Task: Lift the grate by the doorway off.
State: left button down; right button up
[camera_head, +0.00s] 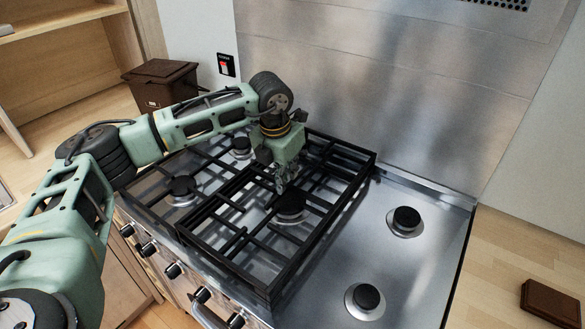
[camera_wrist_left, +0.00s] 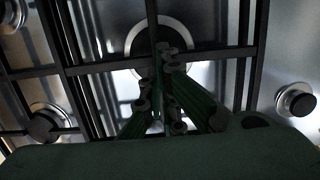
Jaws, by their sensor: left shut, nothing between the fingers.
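A black grate (camera_head: 272,287) sits over the middle of the steel range cooker. It looks raised at its right side. Another black grate (camera_head: 143,205) lies to its left, and I cannot tell whether the two overlap. No doorway shows, so I cannot tell which grate is beside it. My left gripper (camera_head: 284,184) is shut and empty, pointing down at the back half of the middle grate. In the left wrist view its fingers (camera_wrist_left: 166,85) are together among dark grate bars (camera_wrist_left: 100,67), in front of a burner. I cannot tell whether they touch a bar. My right gripper is out of view.
Two bare burners (camera_head: 405,221) (camera_head: 367,297) stand on the right of the cooktop, with clear steel around them. A brown lidded box (camera_head: 160,84) stands on the left counter. A brown item (camera_head: 551,303) lies at far right. The steel backsplash (camera_head: 400,80) rises behind. Knobs line the front.

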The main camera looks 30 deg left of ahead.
aim_at(292, 182)
pick_arm(q)
jog(key=w, duration=0.2)
jog(key=shift+w+d+r+p, duration=0.2)
jog(key=shift+w+p, duration=0.15)
jog(key=shift+p, duration=0.05)
jog(key=shift+w+f+p, duration=0.1)
jog(key=shift+w+p, duration=0.15)
jog(key=shift+p, duration=0.1)
jog(key=shift+f+p, duration=0.3)
jog(key=shift+p, duration=0.05)
jog(key=shift+f+b, duration=0.55)
jog(key=shift+s, duration=0.2)
